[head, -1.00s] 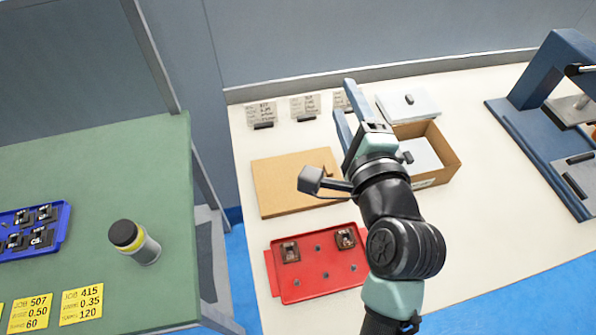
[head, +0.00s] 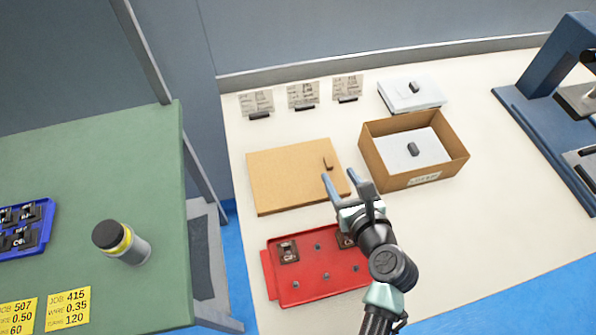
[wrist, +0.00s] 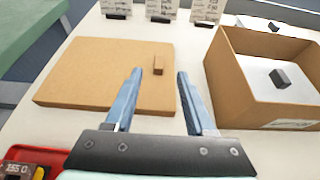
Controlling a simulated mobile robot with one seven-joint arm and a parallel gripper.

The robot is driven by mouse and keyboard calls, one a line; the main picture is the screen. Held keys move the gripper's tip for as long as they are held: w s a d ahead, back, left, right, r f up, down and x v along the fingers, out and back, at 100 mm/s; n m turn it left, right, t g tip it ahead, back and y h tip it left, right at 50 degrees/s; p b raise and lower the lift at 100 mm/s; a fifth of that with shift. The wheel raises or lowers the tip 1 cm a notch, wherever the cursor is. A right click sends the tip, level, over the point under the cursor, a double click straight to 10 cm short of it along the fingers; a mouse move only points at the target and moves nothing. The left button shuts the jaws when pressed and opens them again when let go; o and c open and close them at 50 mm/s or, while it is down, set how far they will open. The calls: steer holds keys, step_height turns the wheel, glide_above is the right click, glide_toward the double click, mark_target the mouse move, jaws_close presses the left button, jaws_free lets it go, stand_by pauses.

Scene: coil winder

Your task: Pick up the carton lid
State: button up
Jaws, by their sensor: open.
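The carton lid (head: 285,180) is a flat tan cardboard panel lying on the white table, left of the open carton (head: 392,180). A small brown tab (head: 328,163) stands up near the lid's right edge. In the wrist view the lid (wrist: 95,75) fills the left middle, with its tab (wrist: 158,65) beyond and between my fingertips. My gripper (head: 340,174) is open and empty, over the lid's right front edge in the head view. The fingers (wrist: 160,74) point toward the tab and do not touch it as far as I can tell.
The carton holds a white panel with a dark knob (head: 413,149). A similar white panel (head: 400,97) lies behind it. A red tray (head: 318,285) with parts is in front of the lid. Several cards (head: 303,95) stand at the back. A blue machine (head: 545,110) is at the right.

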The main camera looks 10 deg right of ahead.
mark_target(329, 163)
steer(key=shift+f+b+x, duration=0.2)
steer(key=shift+b+x, duration=0.3)
steer(key=shift+x, duration=2.25)
steer(key=shift+s+a, duration=0.15)
jaws_close()
